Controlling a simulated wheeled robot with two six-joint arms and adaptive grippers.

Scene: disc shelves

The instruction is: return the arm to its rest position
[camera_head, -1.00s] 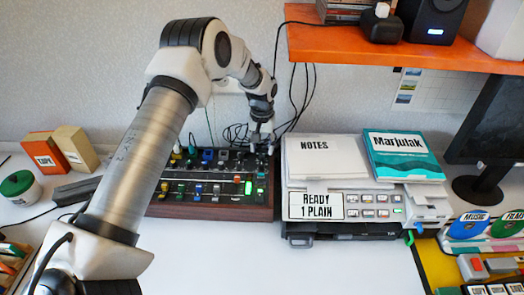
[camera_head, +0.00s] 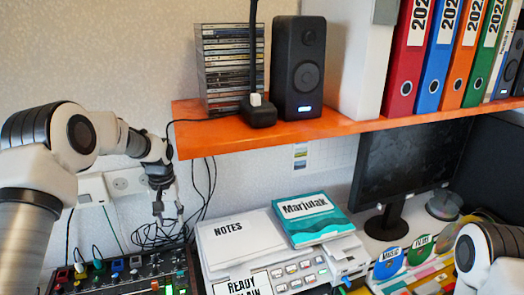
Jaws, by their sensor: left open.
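My left arm (camera_head: 70,150) comes in from the left and bends down at the wrist. My left gripper (camera_head: 169,217) is open and empty, pointing down near the wall. It shows above the back right part of the dark control panel (camera_head: 128,275), with a visible gap between them. Part of my right arm (camera_head: 490,258) shows at the lower right corner; its gripper is out of the picture.
An orange shelf (camera_head: 350,130) holds a CD stack (camera_head: 230,65), a black speaker (camera_head: 299,65) and several binders (camera_head: 408,60). A printer (camera_head: 300,270) carries a NOTES sheet (camera_head: 232,240) and a teal Marjulak box (camera_head: 308,218). Black cables hang behind my left gripper. A monitor (camera_head: 410,165) stands right.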

